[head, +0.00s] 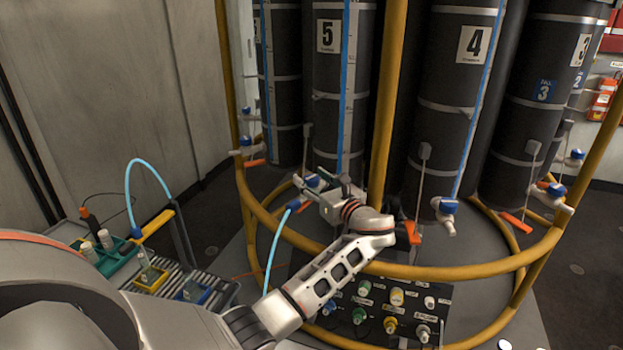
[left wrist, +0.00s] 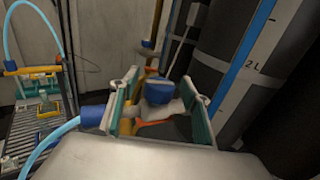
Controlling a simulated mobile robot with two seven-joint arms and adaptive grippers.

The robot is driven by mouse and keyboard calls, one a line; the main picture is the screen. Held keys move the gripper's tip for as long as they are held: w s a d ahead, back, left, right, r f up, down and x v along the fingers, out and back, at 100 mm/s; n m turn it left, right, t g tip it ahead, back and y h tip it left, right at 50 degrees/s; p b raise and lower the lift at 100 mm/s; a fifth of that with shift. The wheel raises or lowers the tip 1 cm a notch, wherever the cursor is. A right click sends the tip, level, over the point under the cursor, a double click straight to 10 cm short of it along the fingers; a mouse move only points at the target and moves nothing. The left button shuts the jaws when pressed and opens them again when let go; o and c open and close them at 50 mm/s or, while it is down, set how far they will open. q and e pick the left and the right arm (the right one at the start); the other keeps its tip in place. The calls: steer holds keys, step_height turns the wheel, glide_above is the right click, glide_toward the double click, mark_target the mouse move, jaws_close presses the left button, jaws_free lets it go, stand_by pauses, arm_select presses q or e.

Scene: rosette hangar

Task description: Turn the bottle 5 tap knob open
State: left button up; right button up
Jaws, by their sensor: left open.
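Bottle 5 (head: 325,75) is a tall dark cylinder with a white "5" label and a blue level strip, standing in the rosette. Its tap has a blue knob (head: 312,181), partly hidden by my left gripper (head: 326,190). In the left wrist view the blue knob (left wrist: 156,91) sits on a pale tap body between the two green-padded fingers of my left gripper (left wrist: 160,92). The fingers are open, one on each side of the tap, with a gap visible beside the knob. A light-blue hose (head: 275,248) runs down from the tap. My right gripper is not in view.
A yellow ring rail (head: 480,266) crosses in front of the bottles, with a yellow upright (head: 389,95) just right of bottle 5. Bottle 4 (head: 460,95) stands to the right. A panel of coloured fittings (head: 375,305) is below my arm; a roller rack (head: 210,285) is left.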

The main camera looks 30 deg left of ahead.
arm_select(q)
steer(key=v, duration=1.1)
steer(key=shift+s+d, duration=0.2)
steer(key=shift+d, duration=0.05)
